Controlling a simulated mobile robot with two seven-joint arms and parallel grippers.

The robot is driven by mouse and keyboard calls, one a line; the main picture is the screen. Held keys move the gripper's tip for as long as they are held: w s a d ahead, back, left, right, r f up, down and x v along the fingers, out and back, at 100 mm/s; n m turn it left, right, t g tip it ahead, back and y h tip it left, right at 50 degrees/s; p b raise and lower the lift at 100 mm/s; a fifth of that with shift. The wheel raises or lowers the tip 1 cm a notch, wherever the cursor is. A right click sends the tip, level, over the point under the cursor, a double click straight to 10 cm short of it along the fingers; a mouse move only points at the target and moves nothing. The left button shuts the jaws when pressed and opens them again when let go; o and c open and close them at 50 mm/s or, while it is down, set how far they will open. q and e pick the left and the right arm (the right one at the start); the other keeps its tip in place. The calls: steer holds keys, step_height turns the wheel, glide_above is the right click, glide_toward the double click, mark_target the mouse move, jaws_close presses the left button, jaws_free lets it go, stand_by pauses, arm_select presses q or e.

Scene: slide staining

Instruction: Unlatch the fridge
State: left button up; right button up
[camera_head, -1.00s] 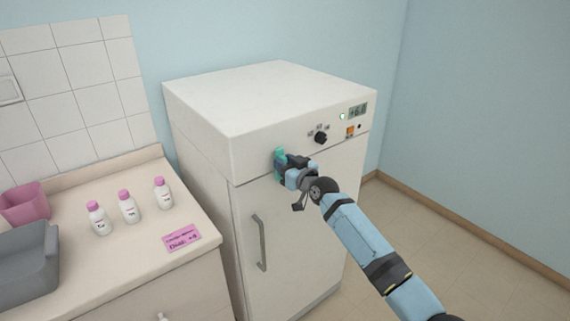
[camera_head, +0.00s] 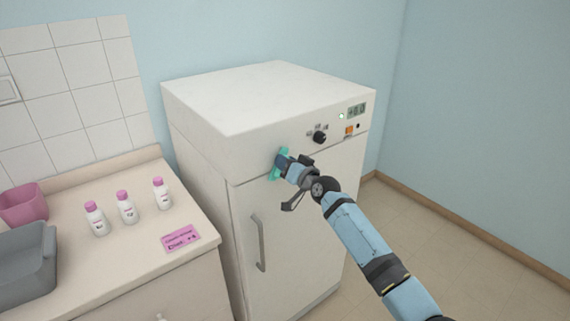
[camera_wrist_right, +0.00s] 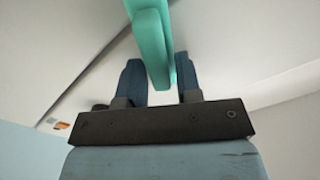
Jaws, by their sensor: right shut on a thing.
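The white fridge (camera_head: 290,210) stands against the wall with its door closed. A teal latch (camera_head: 273,177) sits at the front, near the seam between the door and the upper panel. It is tilted in the head view, its lower end to the left. My right gripper (camera_head: 281,161) is at the latch and shut on it, hiding its middle. In the right wrist view the teal latch (camera_wrist_right: 150,42) runs between the two dark blue fingers of the right gripper (camera_wrist_right: 160,75). My left gripper is not in view.
The fridge has a grey door handle (camera_head: 260,244) below the latch and a black knob (camera_head: 320,137) above right. A counter (camera_head: 130,260) at left holds several bottles, a pink label (camera_head: 181,238), a pink container (camera_head: 22,204) and a grey bin (camera_head: 24,266). Floor is clear at right.

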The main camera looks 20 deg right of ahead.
steer(key=m, duration=0.5)
steer(key=shift+w+d+f+m, duration=0.1)
steer(key=shift+d+f+m, duration=0.15)
steer(key=shift+f+m, duration=0.15)
steer(key=m, duration=0.3)
steer(key=shift+d+f+p, duration=0.1)
steer(key=shift+f+p, duration=0.05)
steer(key=shift+p, duration=0.15)
steer(key=shift+f+m, duration=0.15)
steer(key=shift+m, duration=0.7)
steer(key=shift+f+m, duration=0.15)
steer(key=shift+m, duration=0.7)
steer(key=o, duration=0.7)
steer(key=shift+d, duration=0.1)
